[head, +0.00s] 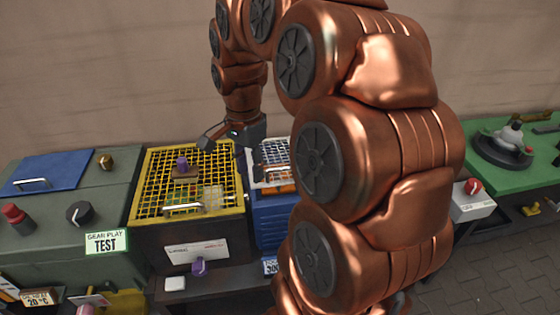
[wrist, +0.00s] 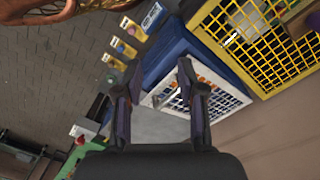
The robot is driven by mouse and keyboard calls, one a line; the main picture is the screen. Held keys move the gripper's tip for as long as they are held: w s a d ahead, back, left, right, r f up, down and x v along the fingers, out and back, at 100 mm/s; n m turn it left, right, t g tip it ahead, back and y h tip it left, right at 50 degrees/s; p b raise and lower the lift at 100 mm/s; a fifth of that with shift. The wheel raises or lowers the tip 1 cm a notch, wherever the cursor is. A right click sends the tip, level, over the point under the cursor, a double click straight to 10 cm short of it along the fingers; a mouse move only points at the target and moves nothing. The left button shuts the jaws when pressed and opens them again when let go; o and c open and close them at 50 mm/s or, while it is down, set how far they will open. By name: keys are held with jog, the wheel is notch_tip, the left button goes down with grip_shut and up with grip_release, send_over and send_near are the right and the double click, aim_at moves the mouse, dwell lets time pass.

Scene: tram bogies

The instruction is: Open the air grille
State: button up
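Two mesh grilles are in view, and I cannot tell for sure which is the air grille. A white grille (head: 275,151) tops a blue box (head: 270,215) and is partly hidden by my arm. In the wrist view the white grille (wrist: 228,100) lies just right of and beyond my fingers, with orange showing through it. A yellow grille (head: 150,187) with a front bar handle (head: 183,209) lies flat on the dark box to the left. My gripper (head: 228,152) is above these boxes, fingers spread; in the wrist view (wrist: 158,66) it is open and empty.
A grey-green box with a blue lid (head: 48,171) stands left. A white box with a red knob (head: 473,196) and a green table (head: 480,150) are right. A wall runs behind.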

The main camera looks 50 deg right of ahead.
jog(key=d+m, duration=0.2)
jog(key=d, duration=0.1)
jog(key=w+d+m, duration=0.1)
jog(key=d+m, duration=0.2)
jog(key=d, duration=0.1)
jog(key=d+m, duration=0.2)
jog(key=d, duration=0.2)
jog(key=shift+w+d+r+m, duration=0.25)
jog(key=shift+r+m, duration=0.05)
jog(key=shift+d+f, duration=0.1)
jog(key=shift+d, duration=0.05)
jog(key=shift+s+f+p, duration=0.1)
jog(key=shift+f+p, duration=1.35)
jog(key=shift+f, duration=2.35)
grip_shut()
